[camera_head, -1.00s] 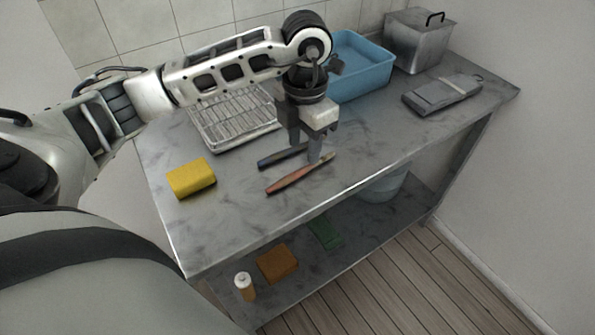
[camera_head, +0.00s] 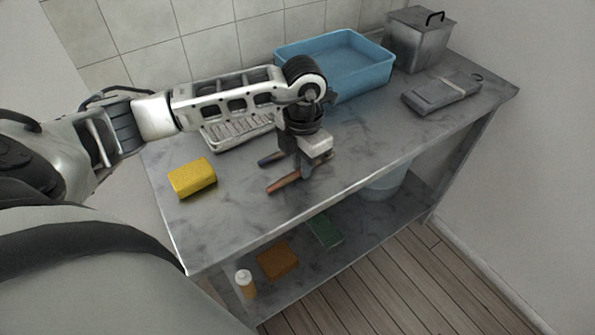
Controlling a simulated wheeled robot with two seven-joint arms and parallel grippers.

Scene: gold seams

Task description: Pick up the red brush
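The red brush (camera_head: 284,183) lies on the grey metal table (camera_head: 230,222), its reddish-brown handle pointing to the lower left. My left gripper (camera_head: 306,173) points down over the middle of the red brush and hides part of it. Its fingers are at or very near the brush; whether they touch or hold it I cannot tell. A dark blue brush (camera_head: 270,159) lies just behind, partly hidden by the gripper. My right gripper does not show.
A yellow sponge (camera_head: 192,178) lies to the left. A wire rack (camera_head: 238,131), a blue tub (camera_head: 345,60), a lidded metal box (camera_head: 418,42) and a grey flat object (camera_head: 441,93) stand behind and right. The table's front right is clear.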

